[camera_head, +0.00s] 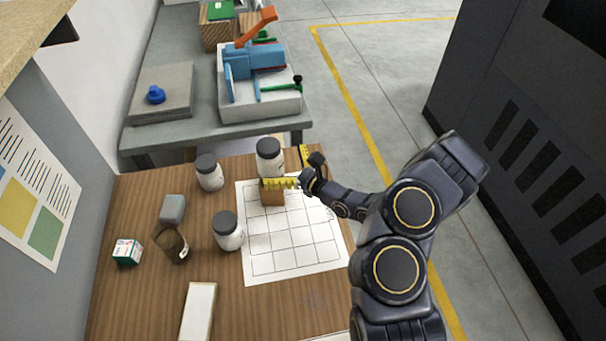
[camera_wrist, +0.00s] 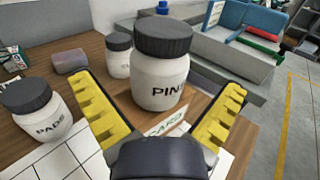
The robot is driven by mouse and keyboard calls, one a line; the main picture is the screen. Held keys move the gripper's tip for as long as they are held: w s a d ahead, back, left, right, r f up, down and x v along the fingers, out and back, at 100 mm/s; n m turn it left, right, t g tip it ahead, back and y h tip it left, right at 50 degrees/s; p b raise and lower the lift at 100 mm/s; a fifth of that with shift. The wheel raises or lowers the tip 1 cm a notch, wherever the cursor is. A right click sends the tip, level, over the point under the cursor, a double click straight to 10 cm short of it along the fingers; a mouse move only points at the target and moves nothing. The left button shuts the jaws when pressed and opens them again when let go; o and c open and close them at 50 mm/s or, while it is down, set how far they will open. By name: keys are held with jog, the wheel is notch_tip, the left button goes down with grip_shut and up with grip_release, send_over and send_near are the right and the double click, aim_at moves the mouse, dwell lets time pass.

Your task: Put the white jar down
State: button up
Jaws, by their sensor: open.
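A white jar with a dark lid, lettered "PINS" (camera_wrist: 160,85), stands upright between my gripper's yellow fingers; it also shows in the head view (camera_head: 269,160). It appears to rest on a brown wooden block (camera_head: 272,197) with a label reading roughly "CARD" (camera_wrist: 168,127). My gripper (camera_head: 291,170) is open, one finger on each side of the jar, with visible gaps in the wrist view (camera_wrist: 162,85). The jar's base contact is partly hidden. Two similar white jars stand nearby: one lettered "PADS" (camera_wrist: 40,118) and one farther back (camera_wrist: 119,58).
A white gridded sheet (camera_head: 300,250) lies on the wooden table, mostly bare. To the left are a grey block (camera_head: 173,209), a dark cup (camera_head: 172,244), a small green-white box (camera_head: 127,252) and a long pale block (camera_head: 198,312). A grey bench (camera_head: 190,133) stands beyond.

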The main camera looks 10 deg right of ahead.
jog(key=v, duration=0.8)
jog(key=s+a+r+n+g+y, duration=0.4)
jog(key=a+r+n+g+y, duration=0.3)
jog(key=a+r+n, duration=0.4)
jog(key=s+a+r+n+g+h, duration=0.35)
jog(key=s+r+n+g, duration=0.25)
jog(key=s+n+g, duration=0.35)
jog(key=s+d+n+g+h, duration=0.25)
jog(key=s+n+h, duration=0.45)
jog(key=s, duration=0.5)
jog(key=s+d+r+t+h, duration=0.1)
jog(key=s+d+t+h, duration=0.2)
jog(key=d+h, duration=0.5)
jog(key=s+d, duration=0.1)
jog(key=d, duration=0.2)
jog(key=shift+r, duration=0.35)
